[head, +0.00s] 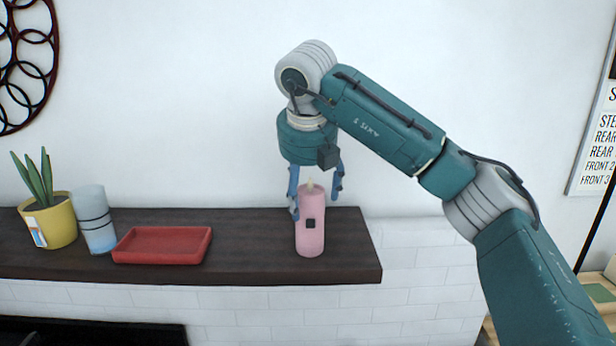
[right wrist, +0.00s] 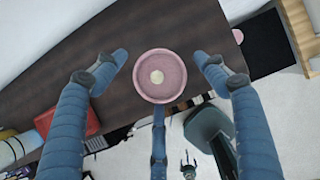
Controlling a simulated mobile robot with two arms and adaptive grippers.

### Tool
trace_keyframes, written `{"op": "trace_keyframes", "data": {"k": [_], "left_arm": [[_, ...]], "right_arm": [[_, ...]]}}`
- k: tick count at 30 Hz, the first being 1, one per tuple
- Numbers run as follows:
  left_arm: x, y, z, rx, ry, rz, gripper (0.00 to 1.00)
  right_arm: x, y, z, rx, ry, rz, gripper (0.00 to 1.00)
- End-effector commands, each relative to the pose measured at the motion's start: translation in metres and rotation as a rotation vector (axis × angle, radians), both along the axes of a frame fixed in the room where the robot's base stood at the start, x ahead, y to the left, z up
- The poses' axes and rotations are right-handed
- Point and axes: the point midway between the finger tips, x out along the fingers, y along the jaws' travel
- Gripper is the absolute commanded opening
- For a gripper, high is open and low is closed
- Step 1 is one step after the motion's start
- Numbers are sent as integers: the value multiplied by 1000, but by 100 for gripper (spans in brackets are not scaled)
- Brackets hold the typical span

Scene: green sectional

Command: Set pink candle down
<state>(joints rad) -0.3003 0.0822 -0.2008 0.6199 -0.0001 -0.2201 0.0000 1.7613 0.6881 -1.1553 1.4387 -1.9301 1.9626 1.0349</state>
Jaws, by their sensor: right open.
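The pink candle (head: 311,232) stands upright on the dark wooden mantel shelf (head: 260,258), near its right end. Its round top with a pale wick spot shows in the right wrist view (right wrist: 148,86). My right gripper (head: 316,208) points down over the candle's top. Its fingers are spread on either side of the candle, and in the right wrist view (right wrist: 162,72) there are gaps between them and the candle. The gripper is open. My left gripper is not clearly seen in these views.
A red tray (head: 163,258) lies on the shelf left of the candle. Beyond it stand a glass with dark bands (head: 95,218) and a yellow pot with a plant (head: 50,222). Bare shelf lies between tray and candle. The white wall is behind.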

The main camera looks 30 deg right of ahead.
Motion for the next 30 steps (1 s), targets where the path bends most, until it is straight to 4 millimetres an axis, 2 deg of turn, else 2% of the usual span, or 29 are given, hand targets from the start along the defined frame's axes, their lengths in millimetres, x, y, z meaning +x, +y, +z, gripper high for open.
{"op": "trace_keyframes", "data": {"k": [5,12,16,22,30], "left_arm": [[0,0,-11,0,0,0,89],[0,-1,-11,-1,-1,1,89],[0,-1,-12,-1,-1,2,89],[0,-2,-13,-2,-1,2,89],[1,-2,-12,-2,-1,2,89]], "right_arm": [[-11,7,28,1,-9,2,72],[-28,16,73,-2,-8,1,72],[-36,20,91,-1,-5,0,72],[-42,24,105,0,-2,1,72],[-43,24,107,0,-1,1,72]]}}
